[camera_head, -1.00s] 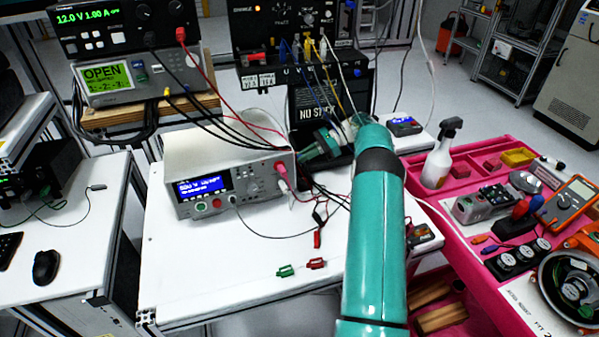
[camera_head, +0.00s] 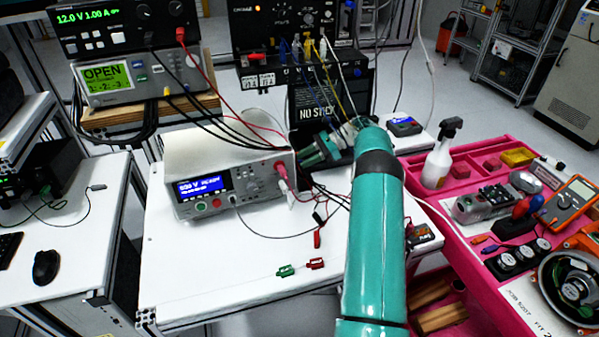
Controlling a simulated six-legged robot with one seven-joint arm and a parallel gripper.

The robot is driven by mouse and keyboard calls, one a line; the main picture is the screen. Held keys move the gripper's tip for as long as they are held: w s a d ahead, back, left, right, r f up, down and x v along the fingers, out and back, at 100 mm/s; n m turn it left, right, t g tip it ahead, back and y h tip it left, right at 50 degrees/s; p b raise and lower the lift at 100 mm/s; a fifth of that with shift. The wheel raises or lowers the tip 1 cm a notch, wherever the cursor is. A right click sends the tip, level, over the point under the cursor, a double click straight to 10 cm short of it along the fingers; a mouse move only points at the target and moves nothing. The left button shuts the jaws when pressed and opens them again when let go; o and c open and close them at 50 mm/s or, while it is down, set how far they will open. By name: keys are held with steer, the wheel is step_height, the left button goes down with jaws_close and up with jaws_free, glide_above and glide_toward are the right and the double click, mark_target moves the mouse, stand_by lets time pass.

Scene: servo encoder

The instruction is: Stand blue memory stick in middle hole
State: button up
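I cannot make out a blue memory stick. A green stick-like piece (camera_head: 286,271) and a red one (camera_head: 316,264) lie on the white table near its front. A black screen unit (camera_head: 312,112) reading "NO STICK" stands at the back of the table; its lower part is partly hidden by my arm. No middle hole can be made out. My teal arm reaches from the lower right to the back, its wrist beside the bench instrument and in front of the screen unit. My gripper's fingers are hidden or too small to tell, so its state and any held thing do not show.
A white bench instrument (camera_head: 225,185) with cables stands left of my wrist. Loose red and black leads hang onto the table (camera_head: 205,262). A pink tray (camera_head: 470,263) with tools, a spray bottle (camera_head: 441,155) and a multimeter (camera_head: 569,203) lies right. The front-left tabletop is clear.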

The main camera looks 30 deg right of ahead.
steer(key=v, duration=0.7)
steer(key=shift+d, duration=0.2)
steer(key=shift+s+r, duration=0.1)
steer(key=shift+s, duration=0.05)
stand_by(0.7)
